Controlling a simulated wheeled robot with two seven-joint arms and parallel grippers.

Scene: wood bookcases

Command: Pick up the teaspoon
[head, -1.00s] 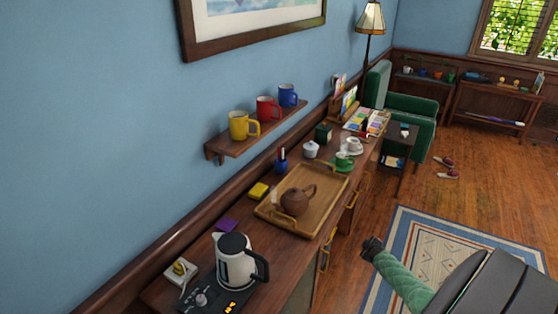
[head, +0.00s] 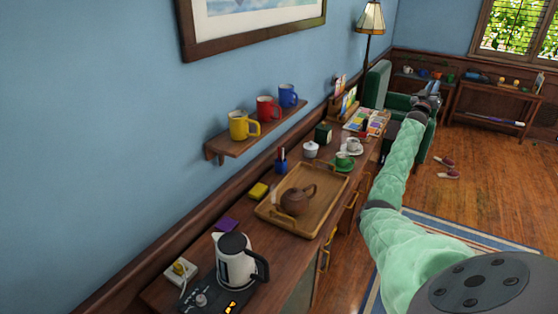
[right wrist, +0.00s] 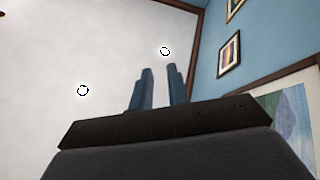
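I cannot make out a teaspoon in the head view. A green cup (head: 343,159) and a white cup (head: 353,144) stand on saucers near the far end of the long wooden sideboard (head: 203,250). My right arm reaches up and forward, and my right gripper (head: 431,92) is in the air, to the right of the cups in the picture. In the right wrist view the right gripper (right wrist: 159,85) points at the ceiling, its two fingers apart with an empty gap between them. My left gripper is not in view.
A wooden tray (head: 325,203) with a brown teapot (head: 295,201) lies on the sideboard, a kettle (head: 236,262) nearer. A shelf with yellow, red and blue mugs (head: 266,109) hangs above. Magazines (head: 372,121) lie at the far end. Open floor (head: 480,200) lies to the right.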

